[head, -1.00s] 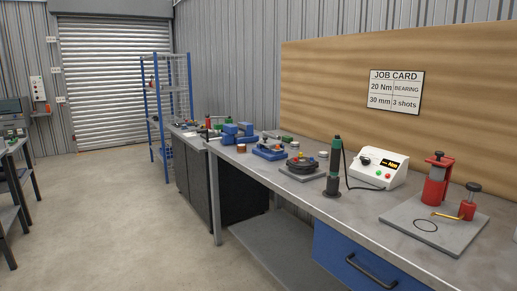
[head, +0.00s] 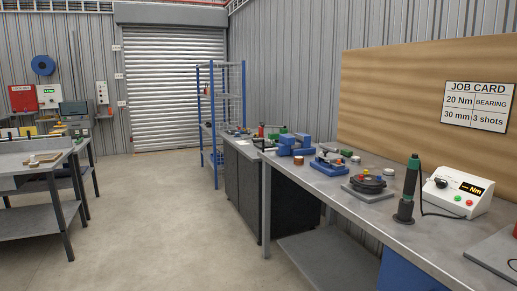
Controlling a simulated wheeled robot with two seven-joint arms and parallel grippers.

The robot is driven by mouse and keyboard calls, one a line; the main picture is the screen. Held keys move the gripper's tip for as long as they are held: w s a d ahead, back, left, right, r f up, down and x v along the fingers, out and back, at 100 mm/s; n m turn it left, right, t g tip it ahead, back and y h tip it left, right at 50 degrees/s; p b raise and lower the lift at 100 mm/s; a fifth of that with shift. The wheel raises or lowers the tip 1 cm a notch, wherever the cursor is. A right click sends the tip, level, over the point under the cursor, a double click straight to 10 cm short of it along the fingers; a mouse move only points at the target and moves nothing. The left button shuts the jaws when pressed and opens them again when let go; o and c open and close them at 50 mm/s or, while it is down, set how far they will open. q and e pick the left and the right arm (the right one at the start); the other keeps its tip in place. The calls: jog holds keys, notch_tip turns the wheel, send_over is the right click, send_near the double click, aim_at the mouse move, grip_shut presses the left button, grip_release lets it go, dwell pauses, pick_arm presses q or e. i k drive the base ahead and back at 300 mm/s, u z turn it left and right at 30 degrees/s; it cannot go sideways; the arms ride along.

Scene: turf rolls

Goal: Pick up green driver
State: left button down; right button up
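The green driver (head: 409,190) stands upright on the grey workbench (head: 362,208), at the right of the head view. It has a dark body, a green band near the top and a round dark base. A black cable runs from it towards a white control box (head: 456,192) with a small lit display, just to its right. Neither of my grippers shows in the head view.
A dark round fixture (head: 367,184) and blue tooling (head: 328,163) stand left of the driver. A grey plate (head: 495,252) lies at the right edge. Open concrete floor (head: 165,215) lies left of the bench, with another table (head: 35,180) at far left.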

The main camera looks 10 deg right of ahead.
aim_at(412, 170)
jog(key=u, duration=0.2)
jog(key=i, duration=1.05)
jog(key=z, duration=0.25)
